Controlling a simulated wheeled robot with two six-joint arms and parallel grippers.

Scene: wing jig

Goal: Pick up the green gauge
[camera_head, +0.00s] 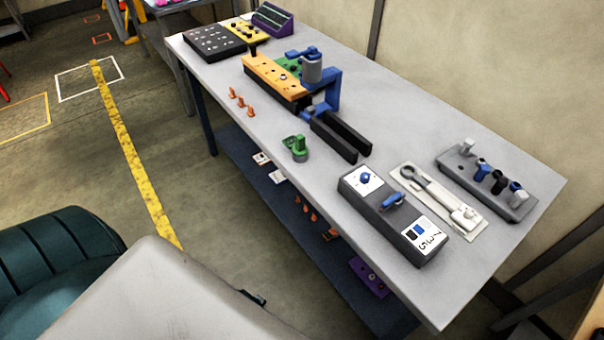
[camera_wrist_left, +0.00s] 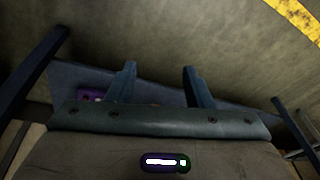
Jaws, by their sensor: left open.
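The green gauge (camera_head: 297,147) stands on the grey tabletop (camera_head: 215,95), near the table's front edge and left of the dark control box. My left gripper (camera_wrist_left: 158,70) shows in the left wrist view with its two fingers spread apart and nothing between them. It points toward the table's lower side, with the blue lower shelf (camera_wrist_left: 65,77) and the floor beyond the fingers. The green gauge does not show in the left wrist view. My right gripper shows in neither view.
An orange and blue jig (camera_head: 275,80) with black rails (camera_head: 340,138) stands behind the gauge. Small orange pegs (camera_head: 241,102) stand to its left. A dark control box (camera_head: 392,215), a wrench tray (camera_head: 438,200) and a grey rack (camera_head: 486,183) are to the right.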

